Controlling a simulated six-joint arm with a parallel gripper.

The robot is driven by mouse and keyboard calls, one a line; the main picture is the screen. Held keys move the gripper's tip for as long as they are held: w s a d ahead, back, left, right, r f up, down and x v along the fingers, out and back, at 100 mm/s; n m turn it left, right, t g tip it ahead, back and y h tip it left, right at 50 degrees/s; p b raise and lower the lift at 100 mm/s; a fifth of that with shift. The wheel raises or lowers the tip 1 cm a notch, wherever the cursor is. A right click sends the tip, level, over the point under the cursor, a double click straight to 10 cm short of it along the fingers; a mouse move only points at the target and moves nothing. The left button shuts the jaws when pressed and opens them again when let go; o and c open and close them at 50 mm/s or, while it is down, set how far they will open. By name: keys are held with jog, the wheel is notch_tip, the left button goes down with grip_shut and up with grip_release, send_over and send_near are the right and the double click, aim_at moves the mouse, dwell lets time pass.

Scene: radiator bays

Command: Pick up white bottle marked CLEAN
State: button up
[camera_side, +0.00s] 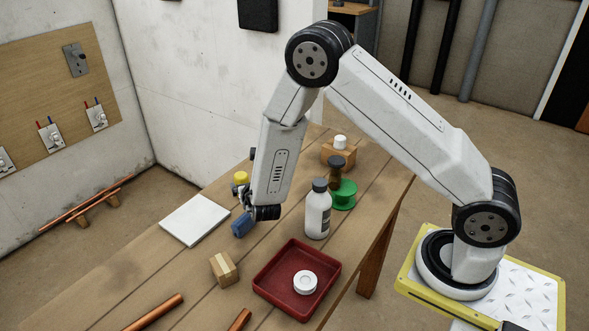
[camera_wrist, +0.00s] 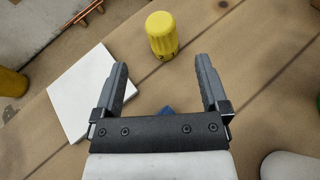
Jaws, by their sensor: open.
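The white bottle (camera_side: 317,216) stands upright on the wooden table, with a dark grey cap and a dark label too small to read. A rounded pale shape at the lower right edge of the wrist view may be this bottle, but I cannot tell. My gripper (camera_wrist: 162,68) is open, with two dark fingers apart and nothing held between them. In the side view, my arm's end is low over the table, to the left of the bottle and apart from it.
A yellow container (camera_wrist: 162,35) stands beyond my fingertips. A white board (camera_side: 195,220) lies left. A red tray (camera_side: 262,283) with a white round piece is in front of the bottle. A green spool (camera_side: 344,195) and brown bottle (camera_side: 336,172) are close behind it. A blue item (camera_wrist: 166,111) shows near my gripper.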

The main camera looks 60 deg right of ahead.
jog(key=shift+r, duration=0.1)
dwell(0.3)
notch_tip(320, 180, up, 19)
jog(key=m+g+y, duration=0.5)
jog(key=m+y, duration=0.8)
send_over(320, 182)
jog(key=w+d, duration=0.4)
notch_tip(320, 182, down, 6)
jog(key=f, duration=0.1)
jog(key=s+r+m+t+y, duration=0.2)
jog(key=s+r+m+y, duration=0.3)
jog(key=s+r+m, duration=0.15)
jog(key=shift+n, duration=0.55)
jog(key=f, duration=1)
jog(key=shift+s+d+f, duration=0.15)
jog(key=shift+s+f, duration=0.25)
